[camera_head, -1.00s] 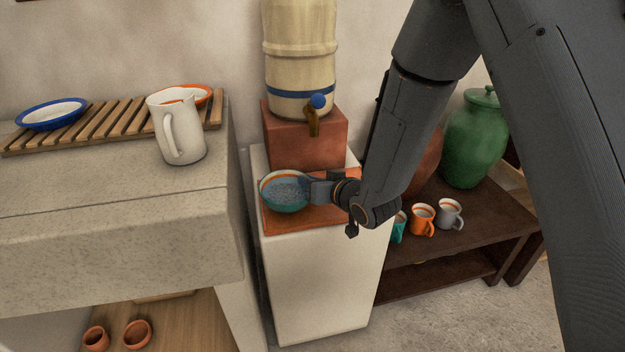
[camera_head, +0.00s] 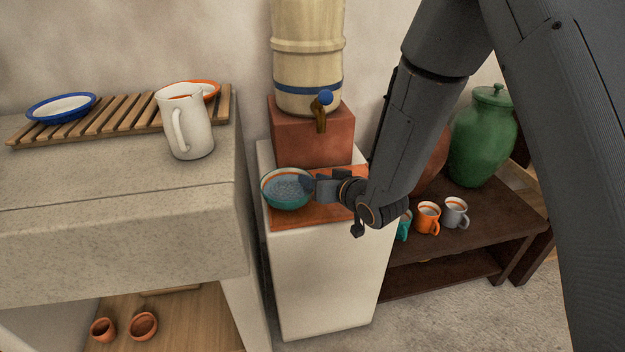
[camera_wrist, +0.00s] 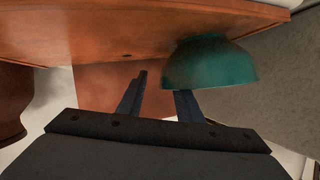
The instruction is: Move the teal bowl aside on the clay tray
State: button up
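The teal bowl (camera_head: 287,203) has an orange-edged rim and a speckled blue-grey inside. It sits upright at the left end of the clay tray (camera_head: 300,219), below the dispenser's tap. My gripper (camera_head: 309,184) is at the bowl's right rim, reaching in from the right. The wrist view looks inverted: the tray (camera_wrist: 90,30) is at the top and the bowl (camera_wrist: 215,65) hangs below it. There my gripper (camera_wrist: 160,85) has its fingers apart. The left finger is clear of the bowl; the right finger's tip is hidden by the bowl's wall. I cannot tell whether they touch.
A dispenser with a brass, blue-knobbed tap (camera_head: 320,110) stands on a clay block (camera_head: 300,140) behind the tray. A stone counter (camera_head: 110,190) with a white pitcher (camera_head: 192,130) is at left. Mugs (camera_head: 427,218) and a green jar (camera_head: 482,140) stand on a dark bench at right.

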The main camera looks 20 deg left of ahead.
jog(key=v, duration=0.7)
dwell(0.3)
jog(key=s+d+r+m+g+h, duration=0.25)
jog(key=d+h, duration=0.45)
jog(key=d, duration=1)
jog(key=s+d+r+m+g+h, duration=0.1)
jog(key=s+d+r+g, duration=0.2)
jog(key=s, duration=0.4)
jog(key=s+d+r+m+g+h+p, duration=0.1)
jog(key=s+d+r, duration=0.1)
jog(key=s+d, duration=0.35)
jog(key=s+d+r+m+g+h, duration=0.1)
jog(key=s+d+r+g, duration=0.15)
jog(key=s, duration=0.55)
jog(key=d+r+m+p, duration=0.1)
jog(key=d+r+p, duration=0.5)
jog(key=p, duration=0.7)
